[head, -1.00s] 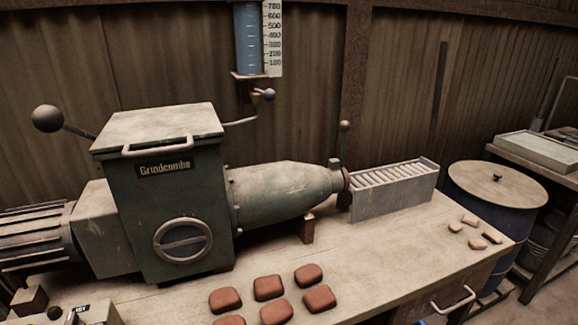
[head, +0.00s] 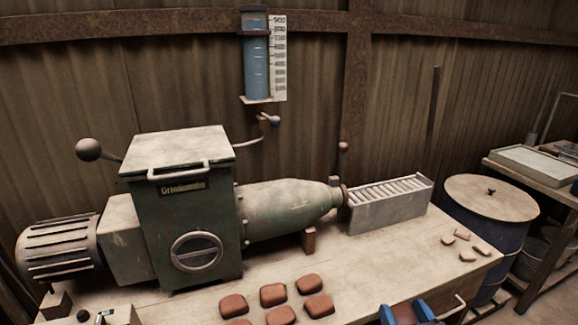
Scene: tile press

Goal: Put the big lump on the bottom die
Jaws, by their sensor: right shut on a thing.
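My right gripper (head: 405,313) shows only in part at the bottom edge of the head view, right of centre, in front of the bench's front edge. Its blue parts are cut off by the frame. Several reddish-brown rounded lumps (head: 272,295) lie in rows on the bench, to the left of this gripper; none stands out as the big one. No bottom die can be made out. My left gripper is not in view.
A green grinder machine (head: 187,215) fills the left of the bench (head: 370,262). A grey slotted rack (head: 390,214) stands at its nozzle end. Several small pale pieces (head: 462,234) lie at the right. A drawer handle (head: 456,309) juts out in front. A lidded blue drum (head: 492,197) stands beyond.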

